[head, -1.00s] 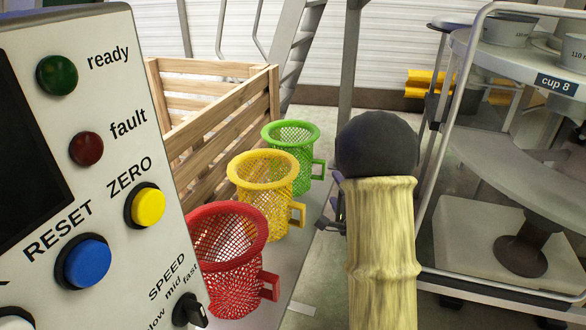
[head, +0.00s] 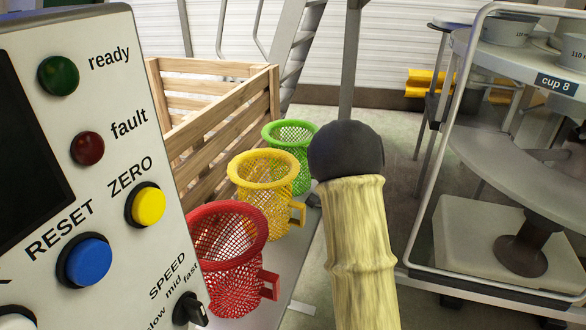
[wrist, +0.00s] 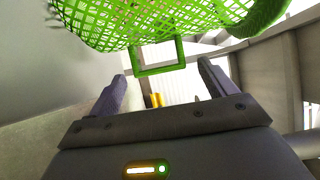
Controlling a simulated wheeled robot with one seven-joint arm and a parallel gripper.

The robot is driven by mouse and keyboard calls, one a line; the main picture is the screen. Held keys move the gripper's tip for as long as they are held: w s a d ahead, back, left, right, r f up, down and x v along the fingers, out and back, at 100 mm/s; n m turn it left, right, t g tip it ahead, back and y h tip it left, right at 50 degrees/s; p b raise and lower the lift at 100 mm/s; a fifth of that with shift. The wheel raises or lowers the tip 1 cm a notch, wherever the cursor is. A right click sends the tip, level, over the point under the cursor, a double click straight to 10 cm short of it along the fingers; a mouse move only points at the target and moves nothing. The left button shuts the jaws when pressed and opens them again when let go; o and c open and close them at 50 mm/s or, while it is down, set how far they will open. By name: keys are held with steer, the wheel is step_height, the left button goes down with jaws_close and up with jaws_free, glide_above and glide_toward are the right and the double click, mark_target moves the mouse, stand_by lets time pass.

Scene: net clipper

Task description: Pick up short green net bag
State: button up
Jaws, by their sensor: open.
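The short green net bag (head: 290,135) is the farthest of three net bags in a row in the head view. My arm hides its handle side there. In the wrist view the green net (wrist: 135,18) fills the top, with its square handle loop (wrist: 160,68) hanging below it. My gripper (wrist: 161,72) is open, its two dark fingers on either side of the loop's lower part in the picture. I cannot tell whether the loop is between the fingers or just beyond them. The gripper is hidden behind my arm in the head view.
A yellow net bag (head: 264,205) and a red one (head: 228,255) stand nearer, left of my arm. A wooden crate (head: 215,125) is behind them. A control panel (head: 125,95) fills the left. A wheeled cart (head: 500,150) with cups stands at the right.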

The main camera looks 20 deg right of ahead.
steer(key=w, duration=0.4)
steer(key=shift+w+a, duration=0.15)
steer(key=shift+w, duration=0.15)
steer(key=c, duration=0.5)
steer(key=shift+s, duration=0.15)
steer(key=c, duration=0.5)
